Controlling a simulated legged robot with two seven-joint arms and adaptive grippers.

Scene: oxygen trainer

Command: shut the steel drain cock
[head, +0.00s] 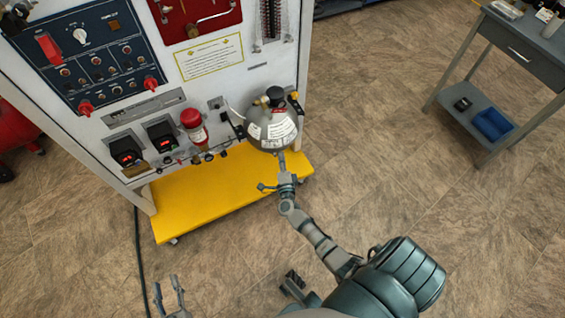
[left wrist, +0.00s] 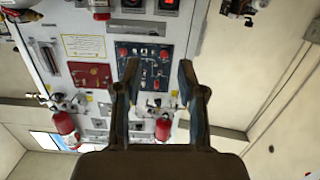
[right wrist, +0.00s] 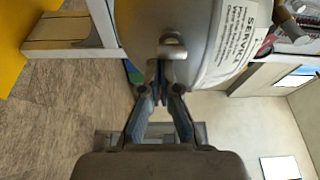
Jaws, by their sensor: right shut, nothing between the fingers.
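A grey tank (head: 270,128) with white labels hangs at the panel's lower right corner; its rounded body fills the top of the right wrist view (right wrist: 150,15). A small steel fitting on it, apparently the drain cock (right wrist: 172,43), is right at my right fingertips. My right gripper (right wrist: 163,78) is shut and empty, just below the fitting; I cannot tell whether it touches. In the head view my right gripper (head: 282,163) reaches up to the tank, and the cock is hidden. My left gripper (head: 171,296) is open and empty, low and away from the panel; its fingers stand apart in the left wrist view (left wrist: 157,80).
The white trainer panel (head: 190,100) carries switches, gauges and a red cylinder (head: 193,125) left of the tank. Its yellow base (head: 205,195) juts out below. A grey side table (head: 530,50) stands at the upper right. The floor between is clear.

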